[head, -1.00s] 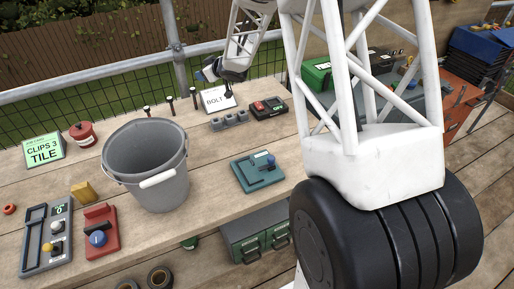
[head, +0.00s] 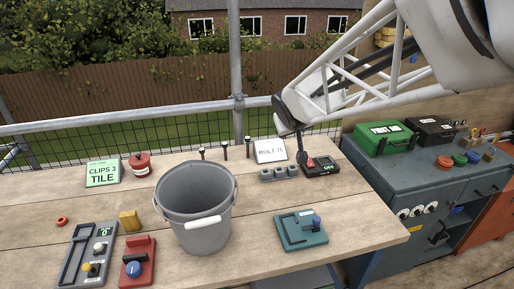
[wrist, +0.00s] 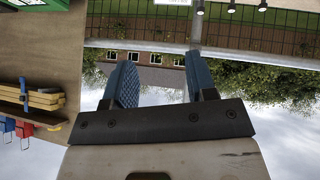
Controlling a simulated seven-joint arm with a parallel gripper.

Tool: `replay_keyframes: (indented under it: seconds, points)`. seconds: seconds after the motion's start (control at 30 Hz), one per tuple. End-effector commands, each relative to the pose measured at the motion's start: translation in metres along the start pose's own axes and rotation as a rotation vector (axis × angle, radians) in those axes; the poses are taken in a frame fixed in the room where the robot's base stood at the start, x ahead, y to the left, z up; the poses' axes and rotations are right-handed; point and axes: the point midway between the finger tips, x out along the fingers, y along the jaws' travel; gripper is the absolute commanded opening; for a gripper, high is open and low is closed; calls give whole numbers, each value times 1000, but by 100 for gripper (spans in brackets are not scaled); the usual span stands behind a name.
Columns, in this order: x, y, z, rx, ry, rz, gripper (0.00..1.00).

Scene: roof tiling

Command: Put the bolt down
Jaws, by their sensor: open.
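Several dark bolts, such as this one (head: 224,151), stand upright at the back of the wooden table, left of a white card. I cannot tell which of them the task means. My gripper (head: 306,157) is small and dark in the head view, right of the card, over or beside a black box with a green readout. In the wrist view my gripper (wrist: 160,85) has its two blue fingers apart, with only background between them. No bolt shows between the fingers. Bolt heads (wrist: 199,8) appear upside down at that view's top edge, apart from the fingers.
The white card (head: 270,151) stands behind small grey blocks (head: 293,193); the black box (head: 322,167) is right of them. A grey bucket (head: 205,225), teal tool (head: 301,230) and red tool (head: 138,262) stand nearer. Bare tabletop lies right of the teal tool.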

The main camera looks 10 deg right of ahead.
Motion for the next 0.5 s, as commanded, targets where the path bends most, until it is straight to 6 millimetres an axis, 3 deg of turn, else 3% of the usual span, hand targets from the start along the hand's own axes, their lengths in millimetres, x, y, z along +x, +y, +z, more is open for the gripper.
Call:
replay_keyframes:
  seconds: [0.1, 0.5]
  points:
    - [-33, -5, 31, 30, -72, -1, 52]
    - [-132, -38, 147, 101, -338, -94, 52]
